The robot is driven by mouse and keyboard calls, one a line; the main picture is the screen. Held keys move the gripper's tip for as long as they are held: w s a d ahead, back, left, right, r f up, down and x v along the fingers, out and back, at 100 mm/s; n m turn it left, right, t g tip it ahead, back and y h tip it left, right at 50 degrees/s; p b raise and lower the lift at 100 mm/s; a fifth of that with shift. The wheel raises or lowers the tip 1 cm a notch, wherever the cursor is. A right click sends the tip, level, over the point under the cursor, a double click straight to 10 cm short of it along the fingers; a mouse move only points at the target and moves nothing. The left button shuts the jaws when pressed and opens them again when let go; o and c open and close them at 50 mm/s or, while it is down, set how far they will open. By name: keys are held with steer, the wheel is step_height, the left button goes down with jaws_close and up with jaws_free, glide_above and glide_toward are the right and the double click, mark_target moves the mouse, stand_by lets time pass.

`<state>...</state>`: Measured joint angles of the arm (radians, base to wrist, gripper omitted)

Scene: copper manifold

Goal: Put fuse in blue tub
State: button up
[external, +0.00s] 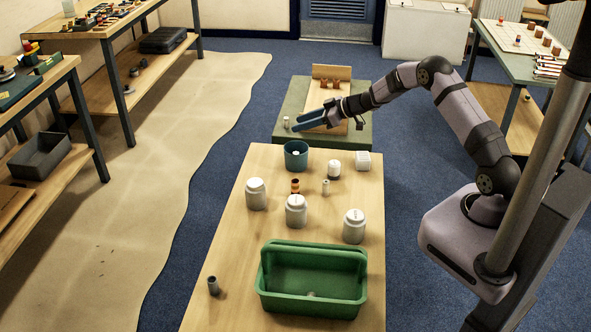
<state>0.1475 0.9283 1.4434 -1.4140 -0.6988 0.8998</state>
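The blue tub (296,162) is a small dark teal round tub near the far end of the wooden table. Something small and pale shows inside it, too small to identify. A small pale cylinder with a darker end (326,188) and a brown and yellow banded cylinder (295,186) stand in front of the tub; I cannot tell which object is the fuse. My gripper (297,123) is above and beyond the tub, over the green-topped low stand, with its two blue fingers apart and nothing visible between them.
Three white lidded jars (297,210), a white-lidded pot (334,170) and a white cube (363,161) stand on the table (228,262). A green caddy (312,250) is nearer, with a grey cylinder (213,286) to its left. The left side of the tabletop is mostly clear.

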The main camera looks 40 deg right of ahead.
steer(key=shift+r, duration=0.45)
steer(key=s+d+r+m+t+h, duration=0.1)
steer(key=s+d+r+m+h, duration=0.1)
steer(key=d+r+m+h, duration=0.25)
steer(key=s+d+m+g+h, duration=0.1)
steer(key=s+d+g+h, duration=0.4)
steer(key=s, duration=0.8)
steer(key=s+a+f+g, duration=0.1)
steer(key=s+g, duration=0.1)
steer(key=s, duration=0.7)
steer(key=s+a+f+m+g+y, duration=0.1)
steer(key=s, duration=0.9)
steer(key=s+a+f+m+g+y, duration=0.1)
steer(key=s+g, duration=0.1)
steer(key=s, duration=0.8)
steer(key=shift+s+f+g, duration=0.2)
steer(key=shift+f+g, duration=0.1)
steer(key=shift+f, duration=0.05)
steer(key=shift+a, duration=0.1)
